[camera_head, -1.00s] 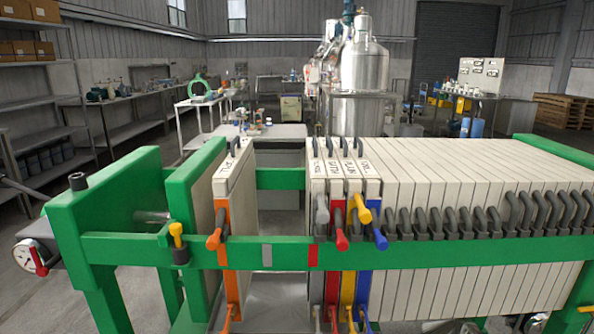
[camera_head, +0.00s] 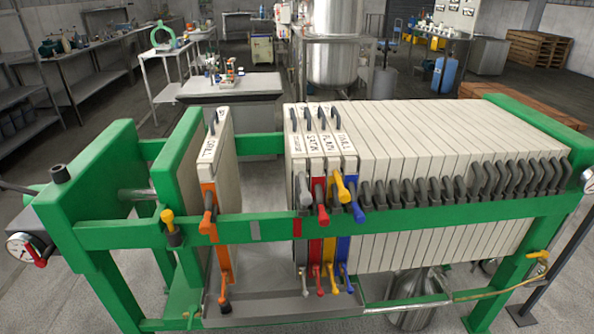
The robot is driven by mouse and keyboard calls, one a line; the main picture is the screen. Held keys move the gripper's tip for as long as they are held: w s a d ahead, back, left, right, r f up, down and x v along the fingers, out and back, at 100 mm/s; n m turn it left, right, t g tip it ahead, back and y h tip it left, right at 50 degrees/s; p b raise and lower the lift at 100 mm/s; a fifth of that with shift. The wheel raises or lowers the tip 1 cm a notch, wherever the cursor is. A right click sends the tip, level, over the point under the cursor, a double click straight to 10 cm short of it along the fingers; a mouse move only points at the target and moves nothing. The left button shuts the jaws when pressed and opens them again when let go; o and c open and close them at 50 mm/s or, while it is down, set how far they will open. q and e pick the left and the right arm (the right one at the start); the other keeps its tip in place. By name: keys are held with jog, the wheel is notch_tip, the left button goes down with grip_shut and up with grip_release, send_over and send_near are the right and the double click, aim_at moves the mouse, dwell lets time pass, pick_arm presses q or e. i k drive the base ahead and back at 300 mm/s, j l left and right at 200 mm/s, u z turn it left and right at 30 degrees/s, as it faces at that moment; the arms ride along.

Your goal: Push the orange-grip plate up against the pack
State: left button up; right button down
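The orange-grip plate (camera_head: 221,162) hangs upright in the green press frame (camera_head: 130,235), with its orange side strip and orange grip (camera_head: 207,222) facing me. It stands a little to the right of the green end plate (camera_head: 182,165). The pack (camera_head: 430,150) of pale plates fills the right part of the frame. Its left end has plates with grey, red, yellow and blue grips. A wide open gap lies between the orange-grip plate and the pack. Neither of my grippers is in view.
A yellow-handled lever (camera_head: 168,220) stands on the near rail, left of the orange grip. A pressure gauge (camera_head: 22,250) sits at the far left. Behind the press are a table (camera_head: 235,86) with small items and a steel tank (camera_head: 335,45).

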aim_at(222, 192)
jog(key=i+j+z, duration=0.25)
jog(key=j, duration=0.2)
jog(key=i+j+z, duration=0.2)
jog(key=j, duration=0.25)
jog(key=j+z, duration=0.25)
jog(key=j, duration=0.2)
jog(key=i+j+z, duration=0.2)
jog(key=j, duration=0.35)
jog(key=i+l+u, duration=0.15)
jog(key=l+u, duration=0.2)
jog(key=i+l+u, duration=0.15)
jog(key=l+u, duration=0.6)
jog(key=i+l+u, duration=0.1)
jog(key=l+u, duration=0.3)
jog(key=j, duration=0.1)
